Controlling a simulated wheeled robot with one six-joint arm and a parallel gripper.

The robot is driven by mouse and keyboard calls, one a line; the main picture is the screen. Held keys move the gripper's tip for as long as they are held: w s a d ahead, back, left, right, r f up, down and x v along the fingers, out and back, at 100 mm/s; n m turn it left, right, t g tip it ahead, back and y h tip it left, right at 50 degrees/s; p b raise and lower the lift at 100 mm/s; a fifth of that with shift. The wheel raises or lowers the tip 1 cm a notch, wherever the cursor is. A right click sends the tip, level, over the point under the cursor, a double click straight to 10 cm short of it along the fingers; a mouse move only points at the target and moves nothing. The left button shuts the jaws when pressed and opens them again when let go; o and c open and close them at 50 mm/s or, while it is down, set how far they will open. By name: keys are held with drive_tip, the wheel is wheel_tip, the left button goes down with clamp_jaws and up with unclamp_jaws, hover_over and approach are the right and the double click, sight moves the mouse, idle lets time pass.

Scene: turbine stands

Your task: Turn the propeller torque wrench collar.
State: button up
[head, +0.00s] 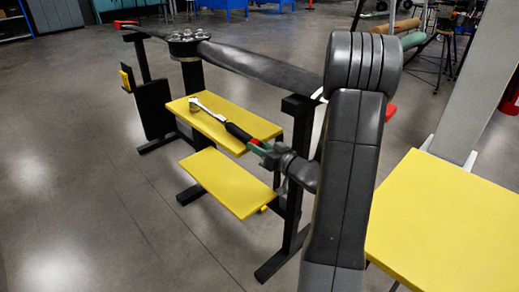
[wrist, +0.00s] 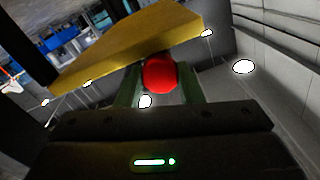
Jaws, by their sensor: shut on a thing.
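The torque wrench has a silver head and shaft (head: 211,113) and a black grip (head: 238,132). It reaches over the yellow upper shelf of the stand, its head toward the far left end. I cannot tell whether it touches the shelf. My gripper (head: 263,151) is shut on the near end of the wrench, just past the shelf's edge. In the wrist view a round red wrench end (wrist: 160,73) sits between the green fingers. The collar's markings are too small to read. The dark propeller (head: 262,67) rests above, its bolted hub (head: 188,37) at the left.
The yellow lower shelf (head: 228,183) is bare. A black post (head: 298,150) of the stand is close behind my gripper and arm. Another yellow tabletop (head: 445,225) is at the right. The floor at the left is clear.

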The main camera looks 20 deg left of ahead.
drive_tip(key=shift+f+m+t+y+b, duration=0.25)
drive_tip(key=shift+m+b, duration=0.5)
drive_tip(key=shift+m, duration=4.1)
drive_tip(key=shift+r+m+y+b, duration=0.1)
drive_tip(key=shift+m+y+b, duration=0.45)
drive_tip(key=shift+m, duration=4.35)
drive_tip(key=shift+f+m+t+y+b, duration=0.15)
drive_tip(key=shift+m+b, duration=0.75)
drive_tip(key=shift+m, duration=3.95)
drive_tip(key=o, duration=1)
